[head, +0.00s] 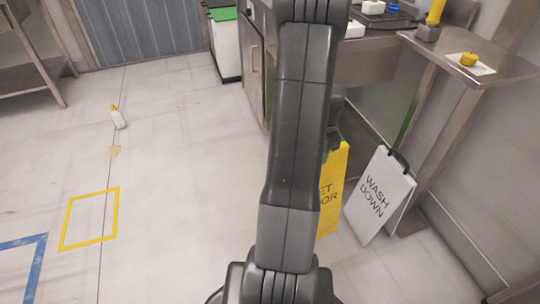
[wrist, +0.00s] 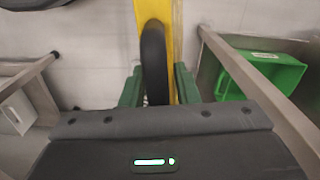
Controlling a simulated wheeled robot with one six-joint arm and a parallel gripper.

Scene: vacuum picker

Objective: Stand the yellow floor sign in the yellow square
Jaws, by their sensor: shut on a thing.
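The yellow floor sign (head: 333,190) stands upright right of centre in the head view, its left part hidden behind my arm. In the wrist view, the yellow sign (wrist: 178,40) runs up from between the green fingers of my gripper (wrist: 158,88), with a black curved handle in front of it. My gripper is shut on the sign at its handle end. The yellow square (head: 117,214) is a taped outline on the floor at the left, empty and well apart from the sign.
A white "WASH DOWN" sign (head: 378,196) stands just right of the yellow one, beside a steel table (head: 500,68). A green bin (wrist: 265,75) shows in the wrist view. Floor between is clear.

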